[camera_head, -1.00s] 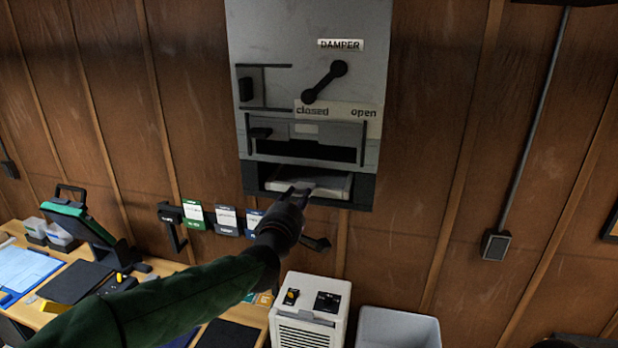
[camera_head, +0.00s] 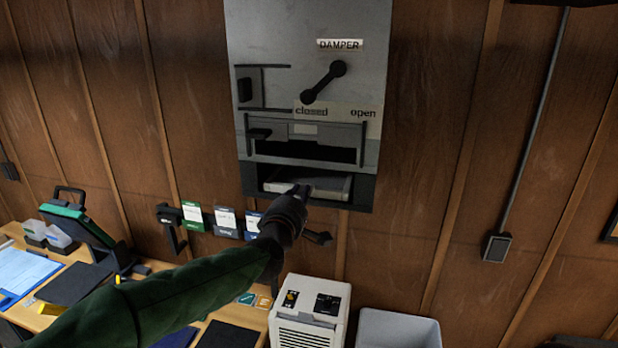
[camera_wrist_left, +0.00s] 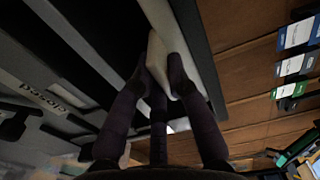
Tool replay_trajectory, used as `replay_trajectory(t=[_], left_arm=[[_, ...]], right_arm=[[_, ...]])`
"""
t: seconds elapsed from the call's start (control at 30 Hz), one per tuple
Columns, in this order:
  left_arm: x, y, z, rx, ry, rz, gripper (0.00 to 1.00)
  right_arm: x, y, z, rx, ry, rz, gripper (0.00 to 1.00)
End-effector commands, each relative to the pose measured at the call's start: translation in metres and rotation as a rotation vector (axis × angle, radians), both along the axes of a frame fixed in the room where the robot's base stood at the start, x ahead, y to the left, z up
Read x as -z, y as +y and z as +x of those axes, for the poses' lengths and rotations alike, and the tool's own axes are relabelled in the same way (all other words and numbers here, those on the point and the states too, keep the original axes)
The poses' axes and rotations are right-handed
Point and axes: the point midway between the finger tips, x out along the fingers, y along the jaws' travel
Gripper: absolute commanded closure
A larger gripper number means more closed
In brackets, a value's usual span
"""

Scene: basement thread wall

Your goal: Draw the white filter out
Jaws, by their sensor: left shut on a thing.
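The white filter (camera_head: 325,186) lies in the dark lower slot of the grey damper cabinet (camera_head: 270,40). Only its front part shows; the rest is inside the slot. My left gripper (camera_head: 300,192) reaches up from below and is shut on the filter's front edge. In the left wrist view the fingers (camera_wrist_left: 158,75) close around the pale edge of the filter (camera_wrist_left: 157,52). The damper handle (camera_head: 324,82) points down-left toward "closed". My right gripper does not show.
A white boxy unit (camera_head: 310,310) and a grey open bin (camera_head: 398,328) stand below the cabinet. Several tags (camera_head: 225,221) hang on the wall left of my gripper. A desk (camera_head: 40,318) is at lower left. The wall to the right is mostly clear.

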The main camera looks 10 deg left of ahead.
Motion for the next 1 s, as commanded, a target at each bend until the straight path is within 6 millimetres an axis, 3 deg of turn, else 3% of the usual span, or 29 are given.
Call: replay_trajectory(t=[0.03, 1.0], left_arm=[[0.007, -0.002, -0.002, 0.004, 0.012, 0.001, 1.0], [0.01, -0.001, -0.067, 0.007, 0.019, 0.002, 1.0]], right_arm=[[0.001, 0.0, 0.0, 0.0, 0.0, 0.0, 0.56], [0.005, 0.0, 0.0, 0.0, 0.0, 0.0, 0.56]])
